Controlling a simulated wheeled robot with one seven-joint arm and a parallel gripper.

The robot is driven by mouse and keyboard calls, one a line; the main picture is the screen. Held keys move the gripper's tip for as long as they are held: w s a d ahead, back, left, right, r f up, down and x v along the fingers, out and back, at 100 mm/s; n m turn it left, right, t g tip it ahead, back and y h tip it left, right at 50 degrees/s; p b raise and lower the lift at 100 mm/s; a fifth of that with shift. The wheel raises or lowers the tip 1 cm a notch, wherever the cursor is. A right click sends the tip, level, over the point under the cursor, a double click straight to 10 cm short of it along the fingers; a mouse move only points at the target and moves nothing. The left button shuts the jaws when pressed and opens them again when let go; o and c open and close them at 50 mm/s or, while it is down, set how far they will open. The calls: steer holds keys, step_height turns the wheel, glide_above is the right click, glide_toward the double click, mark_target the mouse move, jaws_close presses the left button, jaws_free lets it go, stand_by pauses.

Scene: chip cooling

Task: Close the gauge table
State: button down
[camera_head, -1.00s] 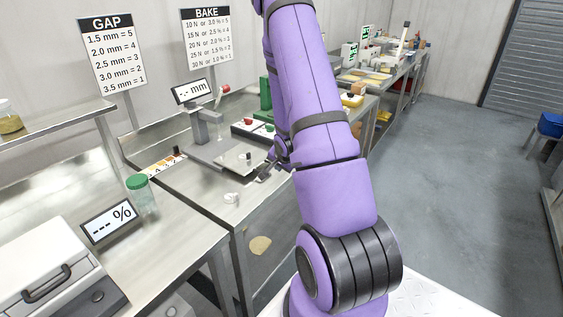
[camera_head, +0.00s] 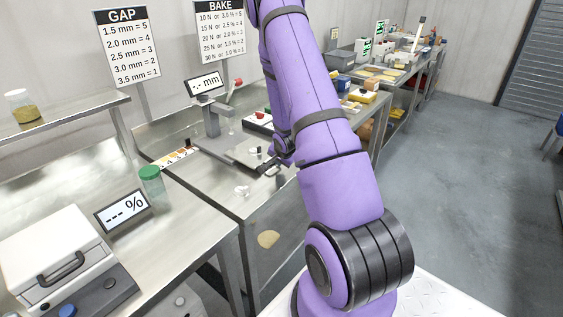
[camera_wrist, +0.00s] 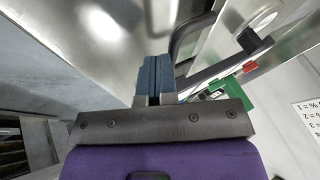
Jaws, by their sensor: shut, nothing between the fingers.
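The gauge (camera_head: 211,119) is a grey stand with a "-.- mm" display (camera_head: 204,84) on the steel bench, in the head view. A flat metal gauge table (camera_head: 238,153) with a small dark knob lies at its foot. My gripper (camera_head: 268,166) is low over the bench at the right front of that table, partly hidden by my arm. In the wrist view my gripper (camera_wrist: 153,78) shows two blue fingertips pressed together, empty. A black curved handle (camera_wrist: 182,35) is just right of the fingertips; I cannot tell whether they touch.
A small white piece (camera_head: 242,190) lies on the bench front. A green-lidded jar (camera_head: 151,185), a "%" display (camera_head: 122,211) and a white box (camera_head: 57,258) stand on the left bench. Other benches with goods run to the back right. Floor on the right (camera_head: 450,190) is free.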

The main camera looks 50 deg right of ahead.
mark_target(254, 150)
steer(key=w, duration=0.8)
steer(key=w+a, duration=0.1)
steer(key=w, duration=0.3)
steer(key=shift+w+r, duration=0.1)
steer(key=shift+w, duration=0.35)
steer(key=shift+w+a, duration=0.1)
